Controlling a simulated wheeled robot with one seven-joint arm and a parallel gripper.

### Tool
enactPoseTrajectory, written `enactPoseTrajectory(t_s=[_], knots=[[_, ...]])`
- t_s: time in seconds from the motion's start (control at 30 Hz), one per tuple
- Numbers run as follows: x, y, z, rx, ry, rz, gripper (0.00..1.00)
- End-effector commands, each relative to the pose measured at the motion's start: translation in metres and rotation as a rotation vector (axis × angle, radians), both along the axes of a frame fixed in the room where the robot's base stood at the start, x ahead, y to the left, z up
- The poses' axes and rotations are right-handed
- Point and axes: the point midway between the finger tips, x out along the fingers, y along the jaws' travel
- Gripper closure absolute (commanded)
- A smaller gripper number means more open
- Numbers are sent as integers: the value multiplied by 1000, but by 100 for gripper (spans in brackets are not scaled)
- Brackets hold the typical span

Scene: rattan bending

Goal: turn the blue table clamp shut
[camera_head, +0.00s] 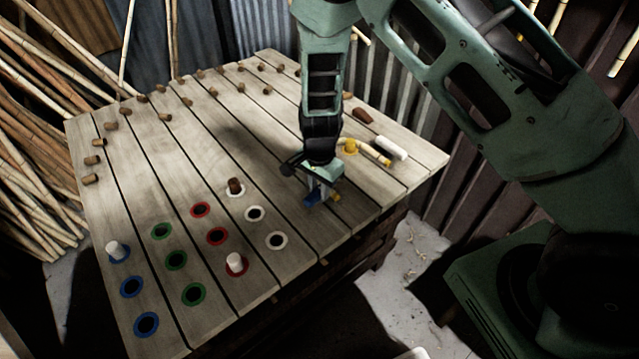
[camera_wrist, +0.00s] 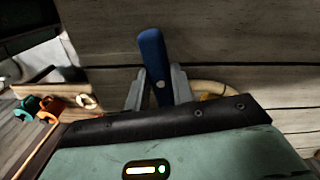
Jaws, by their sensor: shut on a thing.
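The blue table clamp (camera_head: 311,199) sits on the table near its right front edge, mostly hidden under my gripper (camera_head: 318,192). In the wrist view, its blue handle (camera_wrist: 153,58) stands between the two grey fingertips of my gripper (camera_wrist: 159,88). The fingers are shut on the handle, which leans slightly to the left and reaches out beyond them. The lower part of the clamp is hidden behind my gripper's body.
The plank table (camera_head: 270,120) carries several brown pegs at the back. Coloured rings, such as a red one (camera_head: 217,236), mark its front left. A yellow piece (camera_head: 350,146) and a white cylinder (camera_head: 391,148) lie behind my gripper. Bamboo poles (camera_head: 40,180) lean at left.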

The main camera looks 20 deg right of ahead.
Motion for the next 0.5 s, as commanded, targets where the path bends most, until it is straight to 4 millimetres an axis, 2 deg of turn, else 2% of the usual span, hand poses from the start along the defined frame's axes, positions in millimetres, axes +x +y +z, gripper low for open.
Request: enactPoseTrajectory(t_s=[0.2,0.5], knots=[[0,0,1,-1,1,-125,99],[1,1,1,0,0,-207,99]])
